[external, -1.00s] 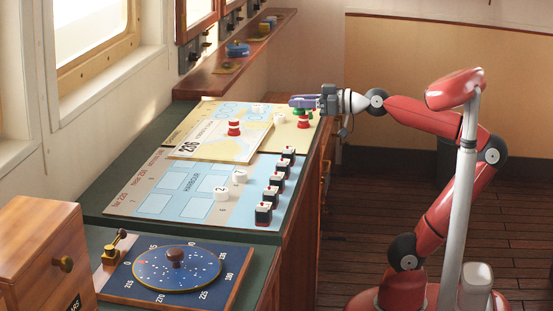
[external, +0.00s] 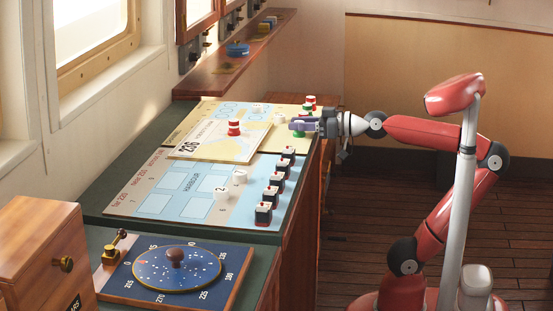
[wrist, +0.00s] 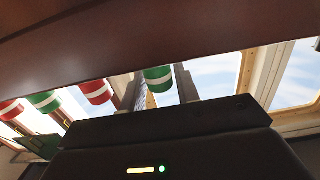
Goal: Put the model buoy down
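A green model buoy with a white band (wrist: 158,78) is between my two fingers in the wrist view. In the external view my gripper (external: 299,125) is over the right edge of the far yellow chart board (external: 215,106), with the green buoy (external: 299,134) showing just below the fingers. The gripper appears shut on this buoy. A brown surface hides one end of it in the wrist view. I cannot tell whether its base touches the board.
More red and green buoys (wrist: 97,91) stand left of the fingers in the wrist view. A red-and-white buoy (external: 234,128) stands on the raised chart card (external: 203,150). White pieces (external: 240,177) and several black blocks (external: 264,213) are on the blue harbour board (external: 150,205).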

